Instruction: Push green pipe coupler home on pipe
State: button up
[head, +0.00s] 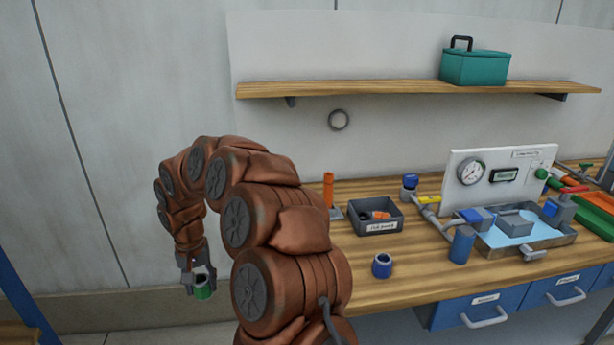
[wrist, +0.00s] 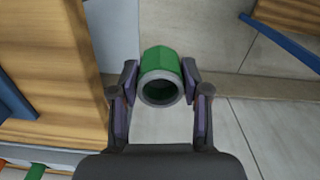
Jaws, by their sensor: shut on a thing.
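The green pipe coupler (head: 204,292) is a short hollow tube with a grey rim. My gripper (head: 197,277) is shut on it, left of the workbench and lower than its top, out over the floor. In the wrist view the coupler (wrist: 163,62) sits between the two fingers of my gripper (wrist: 160,82), its open end facing the camera. The inside looks empty. Pipework with a yellow fitting (head: 429,200) runs along the bench top, far to the right of the coupler. I cannot tell which pipe the coupler belongs to.
The wooden bench (head: 405,268) carries a grey bin (head: 374,228), an upright orange tube (head: 328,188), a blue ring-shaped part (head: 382,266), a tray with blue liquid (head: 518,235) and a gauge panel (head: 480,195). A shelf (head: 400,88) hangs above. The bench's front left is fairly clear.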

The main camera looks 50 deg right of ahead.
jog(key=s+d+r+m+p, duration=0.3)
jog(key=s+d+r+m, duration=0.1)
jog(key=d+r+m, duration=0.2)
jog(key=s+d+r+m+p, duration=0.3)
jog(key=s+d+r+m, duration=0.1)
jog(key=d+r+m, duration=0.3)
jog(key=s+d+r+m+p, duration=0.3)
jog(key=d+r+m, duration=0.3)
jog(key=d+r, duration=0.2)
jog(key=shift+s+d+r+m, duration=0.15)
jog(key=shift+s+d, duration=0.1)
jog(key=shift+d, duration=0.3)
jog(key=shift+s+d+r+m, duration=0.15)
jog(key=shift+s+d, duration=0.1)
jog(key=shift+d, duration=0.3)
jog(key=shift+s+d+r+m+p, duration=0.3)
jog(key=shift+m+p, duration=0.05)
jog(key=shift+m, duration=0.05)
jog(key=shift+f+p, duration=0.35)
jog(key=shift+f, duration=1.55)
jog(key=shift+f+b, duration=0.65)
jog(key=shift+b, duration=0.15)
jog(key=shift+a+b, duration=0.1)
jog(key=shift+b, duration=0.4)
jog(key=shift+f+b, duration=0.4)
jog(key=shift+b, duration=0.25)
jog(key=shift+b, duration=0.45)
